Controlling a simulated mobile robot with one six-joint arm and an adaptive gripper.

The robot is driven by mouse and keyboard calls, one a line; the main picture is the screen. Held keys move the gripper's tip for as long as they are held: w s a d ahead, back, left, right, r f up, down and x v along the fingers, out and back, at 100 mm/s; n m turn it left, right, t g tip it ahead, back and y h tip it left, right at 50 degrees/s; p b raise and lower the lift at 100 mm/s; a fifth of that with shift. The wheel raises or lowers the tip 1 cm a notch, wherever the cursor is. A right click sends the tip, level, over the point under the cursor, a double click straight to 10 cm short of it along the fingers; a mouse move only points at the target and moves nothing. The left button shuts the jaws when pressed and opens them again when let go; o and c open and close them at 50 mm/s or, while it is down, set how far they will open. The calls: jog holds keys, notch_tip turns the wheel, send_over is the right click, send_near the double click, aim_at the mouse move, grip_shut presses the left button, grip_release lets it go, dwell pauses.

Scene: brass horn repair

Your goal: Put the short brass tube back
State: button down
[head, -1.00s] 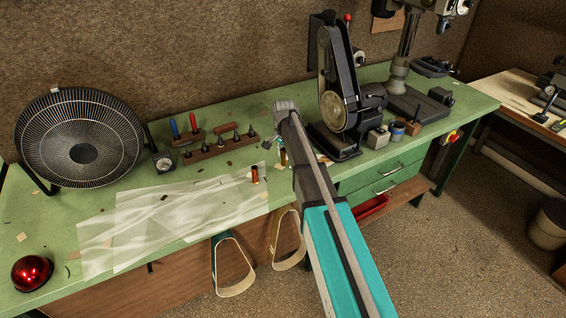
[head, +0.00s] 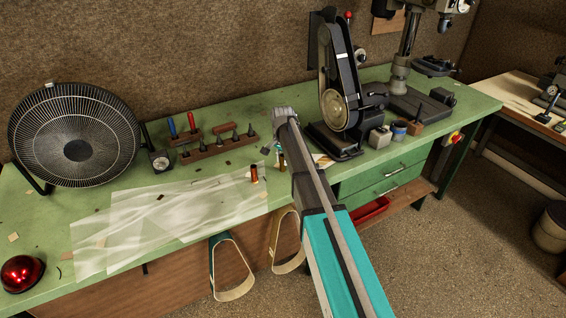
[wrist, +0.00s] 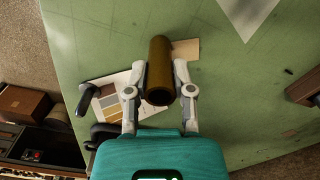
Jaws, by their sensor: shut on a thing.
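My gripper (wrist: 160,72) is shut on the short brass tube (wrist: 159,60), with one finger on each side of it. The tube is dull brown-gold, and its open end faces the wrist camera. It is over the green bench top (wrist: 90,40); I cannot tell whether it touches the bench. In the head view my arm hides much of the gripper, and the brass tube (head: 282,161) shows as a small piece beside the arm. A separate red-orange tube (head: 254,174) stands upright on the bench to its left.
A belt sander (head: 336,95) stands right of my arm. A wooden rack with tools (head: 218,144) is at the back, and a fan (head: 75,150) is at left. Clear sheeting (head: 150,220) covers the front left. A card with colour bands (wrist: 108,100) lies near the tube.

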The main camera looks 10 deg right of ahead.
aim_at(283, 171)
dwell(0.3)
jog(key=shift+c, duration=2.4)
grip_release()
jog(key=shift+f, duration=0.1)
notch_tip(283, 171, up, 12)
jog(key=p, duration=1.2)
jog(key=s+n, duration=0.9)
jog(key=s, duration=2)
jog(key=shift+n, duration=0.4)
